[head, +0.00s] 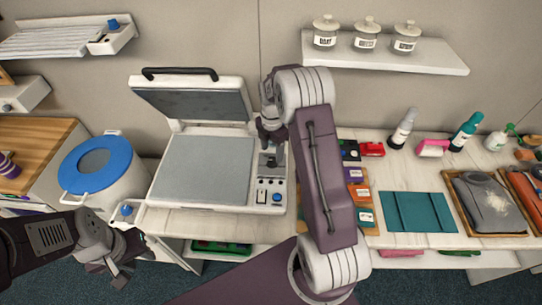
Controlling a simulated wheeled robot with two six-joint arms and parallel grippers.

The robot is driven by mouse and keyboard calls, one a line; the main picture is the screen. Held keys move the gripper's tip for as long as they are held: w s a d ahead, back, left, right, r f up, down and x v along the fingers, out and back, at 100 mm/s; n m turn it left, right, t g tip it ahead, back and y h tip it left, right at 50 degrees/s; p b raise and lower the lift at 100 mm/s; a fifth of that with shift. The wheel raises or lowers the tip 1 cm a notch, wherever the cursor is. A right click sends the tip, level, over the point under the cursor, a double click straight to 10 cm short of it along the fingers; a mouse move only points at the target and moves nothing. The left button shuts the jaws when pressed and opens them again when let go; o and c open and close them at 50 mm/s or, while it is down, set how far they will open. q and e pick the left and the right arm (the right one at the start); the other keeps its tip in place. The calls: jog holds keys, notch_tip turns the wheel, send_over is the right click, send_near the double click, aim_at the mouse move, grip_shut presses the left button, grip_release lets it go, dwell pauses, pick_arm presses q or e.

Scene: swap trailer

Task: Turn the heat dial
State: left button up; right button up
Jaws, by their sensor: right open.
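A heat press (205,170) with its lid raised stands on the worktop. Its white control strip (270,183) runs down the right side, with small switches and a blue button (277,197) near the front. My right gripper (270,152) is open and points down over the back part of this strip. A dark knob-like part shows just below its fingers; I cannot tell whether they touch it, and the gripper partly hides that area. My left gripper (118,272) hangs low at the left, in front of the worktop, away from the press; its jaw state is unclear.
A pot with a blue lid (95,165) and a small box with a blue knob (126,210) stand left of the press. My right arm covers the worktop right of the press. A teal mat (418,212), bottles and a tray (485,200) lie further right. A jar shelf (400,60) hangs above.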

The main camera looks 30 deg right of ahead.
aim_at(272, 160)
notch_tip(272, 160, down, 4)
jog(key=shift+d+f, duration=0.1)
jog(key=shift+f, duration=0.2)
grip_shut()
